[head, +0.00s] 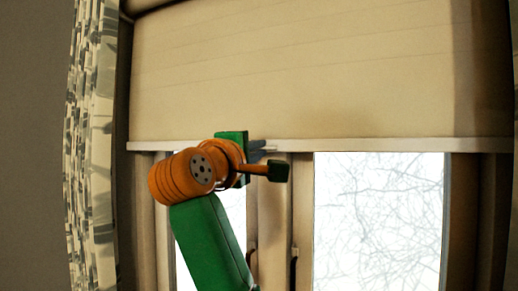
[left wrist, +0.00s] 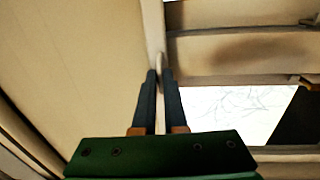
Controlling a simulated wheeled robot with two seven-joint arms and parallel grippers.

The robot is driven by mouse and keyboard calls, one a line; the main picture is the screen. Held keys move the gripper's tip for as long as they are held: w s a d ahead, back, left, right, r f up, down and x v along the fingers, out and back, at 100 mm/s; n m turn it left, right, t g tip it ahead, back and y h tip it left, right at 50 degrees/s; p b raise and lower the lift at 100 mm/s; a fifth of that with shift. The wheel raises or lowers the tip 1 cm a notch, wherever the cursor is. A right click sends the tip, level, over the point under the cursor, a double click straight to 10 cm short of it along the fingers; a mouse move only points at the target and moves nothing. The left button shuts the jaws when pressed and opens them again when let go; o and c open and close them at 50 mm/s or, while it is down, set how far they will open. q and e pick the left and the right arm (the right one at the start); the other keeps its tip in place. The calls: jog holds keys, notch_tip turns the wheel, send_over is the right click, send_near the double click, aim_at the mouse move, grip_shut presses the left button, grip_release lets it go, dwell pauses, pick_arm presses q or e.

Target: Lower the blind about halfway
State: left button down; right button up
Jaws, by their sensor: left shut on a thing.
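The beige blind (head: 310,75) hangs over the upper part of the window, with a pale bottom bar (head: 400,145) along its lower edge. My left gripper (head: 262,147) is at the bar, left of its middle, with the orange wrist just in front and below. In the left wrist view the two dark fingers (left wrist: 159,88) are shut on the bottom bar (left wrist: 158,62), one on each side of it. The blind's cloth (left wrist: 85,65) fills the left of that view. My right gripper is not in view.
Below the bar, window panes (head: 380,220) show bare branches outside. Wooden window frames and dark handles (head: 294,268) stand behind my left arm. A patterned curtain (head: 92,150) hangs at the left, beside a grey wall (head: 35,150).

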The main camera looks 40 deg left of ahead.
pick_arm(q)
notch_tip(320, 180, down, 12)
jog(key=b, duration=0.8)
jog(key=shift+r+b, duration=0.25)
jog(key=shift+b, duration=0.05)
jog(key=c, duration=1.2)
grip_release()
jog(key=shift+s+r, duration=0.1)
jog(key=shift+o, duration=1.2)
jog(key=shift+s, duration=0.15)
jog(key=r+b+v, duration=0.1)
jog(key=b+v, duration=0.2)
jog(key=v, duration=0.4)
jog(key=shift+s+f, duration=0.15)
jog(key=shift+f, duration=0.3)
